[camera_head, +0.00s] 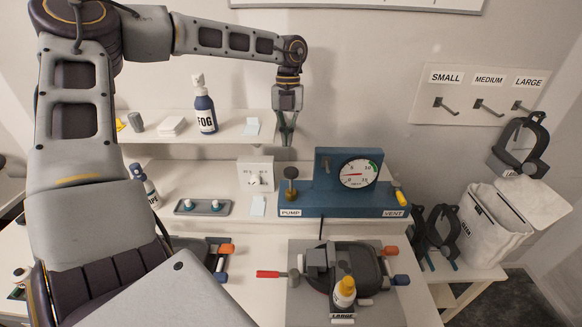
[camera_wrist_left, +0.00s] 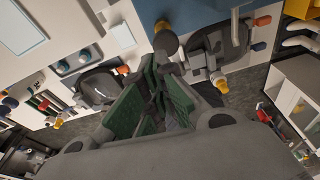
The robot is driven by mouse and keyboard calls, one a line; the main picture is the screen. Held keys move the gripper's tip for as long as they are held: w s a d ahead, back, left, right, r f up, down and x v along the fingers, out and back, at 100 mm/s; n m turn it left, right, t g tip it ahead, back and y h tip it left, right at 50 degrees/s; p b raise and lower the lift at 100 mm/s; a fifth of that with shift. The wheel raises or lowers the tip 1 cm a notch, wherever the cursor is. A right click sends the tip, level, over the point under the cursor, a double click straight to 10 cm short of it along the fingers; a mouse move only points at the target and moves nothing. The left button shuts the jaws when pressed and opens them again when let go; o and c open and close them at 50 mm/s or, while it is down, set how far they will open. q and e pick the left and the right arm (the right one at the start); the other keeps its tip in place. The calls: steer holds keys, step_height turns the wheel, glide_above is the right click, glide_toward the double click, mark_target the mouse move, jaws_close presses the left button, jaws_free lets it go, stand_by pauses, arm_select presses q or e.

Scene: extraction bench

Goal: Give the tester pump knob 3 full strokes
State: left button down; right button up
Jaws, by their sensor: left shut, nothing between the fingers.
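The blue tester (camera_head: 330,203) stands on the bench with a round gauge (camera_head: 359,173) and a PUMP label at its left end. The gauge's red needle points left. The dark pump knob (camera_head: 291,173) stands upright on a short post above that label; it also shows in the wrist view (camera_wrist_left: 165,42), just beyond the fingertips. My left gripper (camera_head: 287,144) points down above the knob, its fingers shut and empty. A gap shows between fingertips and knob in the head view. In the wrist view the green-padded fingers (camera_wrist_left: 158,85) are together. My right gripper is not in view.
A yellow vent lever (camera_head: 399,192) is at the tester's right end. A shelf (camera_head: 232,132) with a FOG bottle (camera_head: 205,108) is behind. A mask (camera_head: 343,265) lies in front.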

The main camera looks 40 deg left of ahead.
mark_target(291, 169)
arm_select(q)
steer(key=shift+w+d+f, duration=0.1)
steer(key=shift+d+f, duration=0.35)
steer(key=shift+f, duration=0.35)
steer(key=shift+w+n+t, duration=0.3)
steer(key=shift+f, duration=0.15)
steer(key=shift+s+d+f+b, duration=0.15)
steer(key=shift+f+b, duration=0.4)
steer(key=shift+f, duration=1.15)
steer(key=shift+s+d+f+b, duration=0.15)
steer(key=shift+f+b, duration=0.4)
steer(key=shift+f, duration=1.1)
steer(key=shift+a, duration=0.1)
steer(key=shift+f, duration=0.1)
